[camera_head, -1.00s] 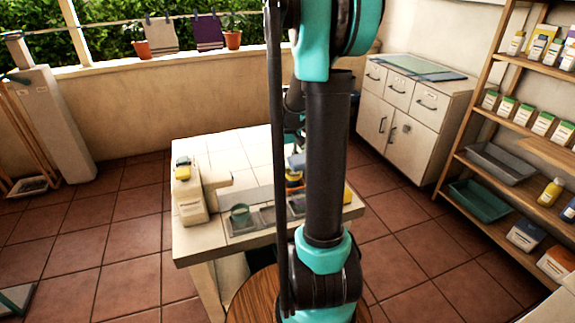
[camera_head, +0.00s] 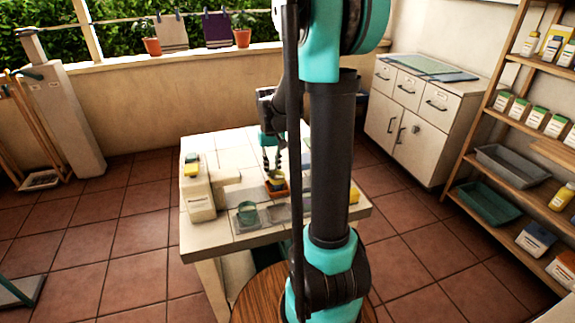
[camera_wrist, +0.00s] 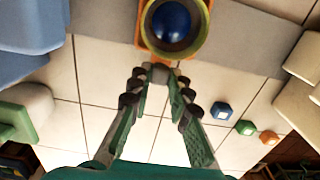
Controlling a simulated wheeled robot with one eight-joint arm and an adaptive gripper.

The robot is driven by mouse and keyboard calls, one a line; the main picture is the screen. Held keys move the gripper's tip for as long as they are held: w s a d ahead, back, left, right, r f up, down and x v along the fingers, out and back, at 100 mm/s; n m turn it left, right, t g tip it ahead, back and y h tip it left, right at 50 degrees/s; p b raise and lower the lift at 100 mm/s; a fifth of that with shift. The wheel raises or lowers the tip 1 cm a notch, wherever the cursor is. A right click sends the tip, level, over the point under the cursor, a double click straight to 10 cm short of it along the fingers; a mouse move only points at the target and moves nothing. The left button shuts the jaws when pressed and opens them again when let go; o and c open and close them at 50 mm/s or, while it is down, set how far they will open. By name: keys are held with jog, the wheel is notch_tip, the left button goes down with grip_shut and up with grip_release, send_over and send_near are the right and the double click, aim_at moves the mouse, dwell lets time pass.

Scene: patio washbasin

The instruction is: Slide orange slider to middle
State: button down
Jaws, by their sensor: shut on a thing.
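The orange slider (camera_head: 277,191) sits on the white-tiled table (camera_head: 215,146), carrying a yellow-rimmed cup with a dark blue ball. In the wrist view the orange slider (camera_wrist: 143,38) shows at the top, mostly covered by the yellow cup (camera_wrist: 150,45) and blue ball (camera_wrist: 171,22). It lies across a grey strip (camera_wrist: 240,40) that runs out to both sides. A small grey knob (camera_wrist: 158,72) sticks out from its near side. My gripper (camera_wrist: 158,84) is shut on this knob. In the head view my gripper (camera_head: 272,166) is behind the slider, pointing down.
A cream block with a yellow-and-green top (camera_head: 198,190) stands at the table's left. Small blue (camera_wrist: 222,110), green (camera_wrist: 245,127) and orange (camera_wrist: 268,138) pieces lie to the right in the wrist view.

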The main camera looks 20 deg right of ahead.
jog(key=shift+a, duration=1.3)
jog(key=c, duration=1.4)
grip_release()
notch_tip(320, 180, up, 12)
